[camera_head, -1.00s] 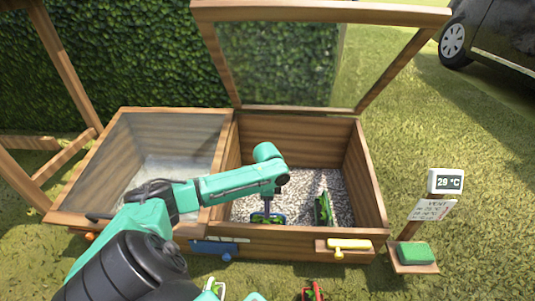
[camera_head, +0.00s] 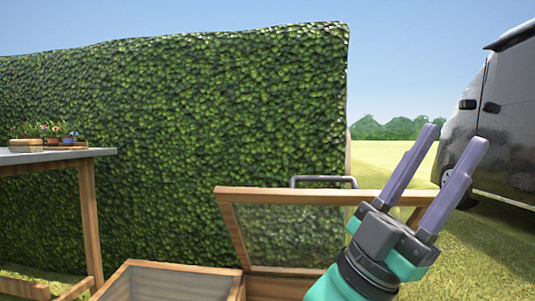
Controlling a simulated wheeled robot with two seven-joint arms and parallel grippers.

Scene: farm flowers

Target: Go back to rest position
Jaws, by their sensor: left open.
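My left gripper (camera_head: 447,170) is raised high in the right half of the head view. Its two purple fingers point up and to the right. They stand apart with nothing between them. The green wrist below it comes in from the bottom edge. My right gripper does not show. The wooden cold frame (camera_head: 165,280) is at the bottom, mostly cut off. Its raised glass lid (camera_head: 290,232) stands behind and left of my gripper.
A tall green hedge (camera_head: 180,140) fills the back. A table (camera_head: 50,154) with several potted flowers (camera_head: 55,131) stands at the far left. A dark van (camera_head: 500,115) is parked at the right on the grass. The air above the lid is clear.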

